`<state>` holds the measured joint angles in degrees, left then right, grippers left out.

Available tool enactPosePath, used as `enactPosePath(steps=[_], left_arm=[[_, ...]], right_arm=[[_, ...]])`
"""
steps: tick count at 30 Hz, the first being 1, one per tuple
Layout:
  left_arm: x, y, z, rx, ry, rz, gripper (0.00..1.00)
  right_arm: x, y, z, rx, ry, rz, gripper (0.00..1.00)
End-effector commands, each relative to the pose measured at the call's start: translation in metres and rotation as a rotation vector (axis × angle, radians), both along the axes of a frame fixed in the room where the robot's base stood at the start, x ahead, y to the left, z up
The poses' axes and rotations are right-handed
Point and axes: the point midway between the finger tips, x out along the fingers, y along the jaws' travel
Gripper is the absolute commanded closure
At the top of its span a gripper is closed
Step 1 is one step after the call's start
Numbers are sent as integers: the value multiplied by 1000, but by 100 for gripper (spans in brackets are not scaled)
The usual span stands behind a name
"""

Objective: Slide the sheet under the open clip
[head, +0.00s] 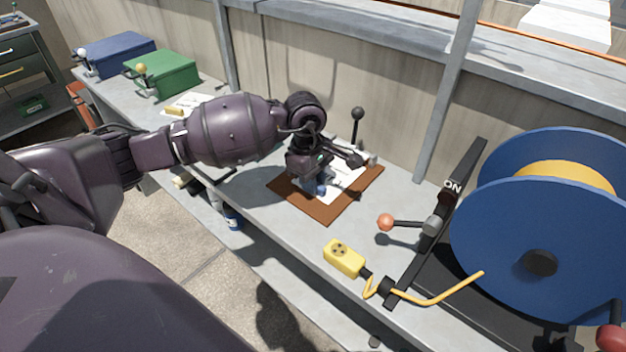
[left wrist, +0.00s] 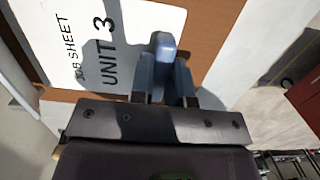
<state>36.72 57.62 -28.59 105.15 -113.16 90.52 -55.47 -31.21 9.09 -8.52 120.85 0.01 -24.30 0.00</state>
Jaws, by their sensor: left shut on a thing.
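A white sheet (head: 349,180) lies on a brown board (head: 328,208) on the bench. In the left wrist view the sheet (left wrist: 118,18) reads "SHEET" and "UNIT 3", with the brown board (left wrist: 205,35) beside it. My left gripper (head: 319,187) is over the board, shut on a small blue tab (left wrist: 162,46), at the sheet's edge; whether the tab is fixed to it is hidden. The dark clip (head: 346,157), with an upright black-knobbed lever (head: 357,115), is at the board's far side, partly behind my gripper. Whether the sheet reaches under it is unclear. My right gripper is out of view.
A large blue reel (head: 535,235) stands at the right, beside a lever with an orange knob (head: 386,222) and a yellow socket (head: 343,258). A green box (head: 165,74) and a blue box (head: 115,54) stand at the bench's left end. A wall runs behind.

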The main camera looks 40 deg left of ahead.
Motion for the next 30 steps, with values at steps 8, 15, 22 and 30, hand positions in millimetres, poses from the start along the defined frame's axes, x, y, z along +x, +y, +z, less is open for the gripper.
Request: enactPosePath(steps=[8, 15, 22, 30], left_arm=[[-1, 0, -3, 0, 5, -1, 57], [-2, 0, -3, 1, 7, -1, 54], [-1, 1, 11, 1, 3, 0, 54], [0, 8, 63, 3, -3, -1, 54]], right_arm=[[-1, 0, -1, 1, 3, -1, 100], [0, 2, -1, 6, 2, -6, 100], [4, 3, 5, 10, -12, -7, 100], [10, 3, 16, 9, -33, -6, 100]])
